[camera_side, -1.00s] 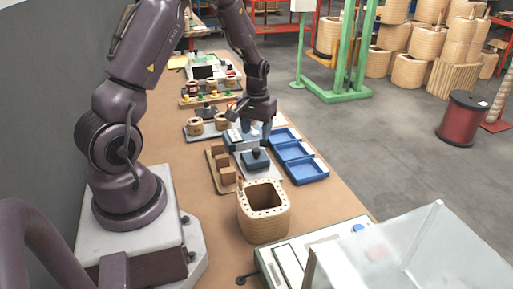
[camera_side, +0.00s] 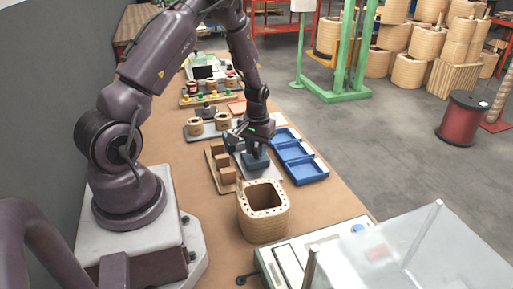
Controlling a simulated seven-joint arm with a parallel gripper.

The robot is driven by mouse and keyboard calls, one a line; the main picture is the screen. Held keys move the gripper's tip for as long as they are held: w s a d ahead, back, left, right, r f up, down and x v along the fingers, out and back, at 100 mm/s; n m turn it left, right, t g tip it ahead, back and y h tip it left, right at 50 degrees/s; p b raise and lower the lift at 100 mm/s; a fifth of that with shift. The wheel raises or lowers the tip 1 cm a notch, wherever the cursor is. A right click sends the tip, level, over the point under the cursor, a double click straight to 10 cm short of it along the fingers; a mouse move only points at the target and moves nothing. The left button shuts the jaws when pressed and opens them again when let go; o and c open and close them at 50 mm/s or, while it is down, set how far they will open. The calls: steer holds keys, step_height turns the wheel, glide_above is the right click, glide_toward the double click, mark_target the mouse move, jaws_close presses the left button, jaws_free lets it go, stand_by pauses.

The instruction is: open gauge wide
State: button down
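A small dark blue-grey block (camera_side: 255,162) sits on a light grey plate (camera_side: 266,175) in the middle of the bench. It may be the gauge, but it is too small for me to tell. My gripper (camera_side: 257,149) points down right at the top of this block and hides its upper part. I cannot tell whether the fingers touch it or are open or shut. A blue item (camera_side: 231,142) lies just behind and to the left, partly hidden by my gripper.
Blue trays (camera_side: 306,170) stand close on the right. A wooden rack with blocks (camera_side: 221,168) is on the left. A hollow tan coil (camera_side: 264,222) stands in front. A clear cover (camera_side: 420,250) is at front right.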

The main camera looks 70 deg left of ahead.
mark_target(261, 173)
steer(key=shift+d, duration=2.2)
steer(key=c, duration=0.9)
jaws_free()
steer(key=shift+a, duration=0.1)
step_height(261, 173, up, 13)
steer(key=shift+s, duration=0.1)
steer(key=s+d+r+m+t, duration=0.2)
steer(key=s+d+r+m, duration=0.1)
steer(key=s+d+r, duration=0.1)
steer(key=s+d+r+m+t, duration=0.1)
steer(key=s+d+r+m, duration=0.2)
steer(key=d+r, duration=0.4)
steer(key=s+d+r+m+t, duration=0.2)
steer(key=s+d+r+m, duration=0.1)
steer(key=d+r, duration=0.3)
steer(key=shift+s+d+r+t, duration=0.1)
steer(key=shift+s+d+t, duration=0.2)
steer(key=shift+s+d, duration=0.45)
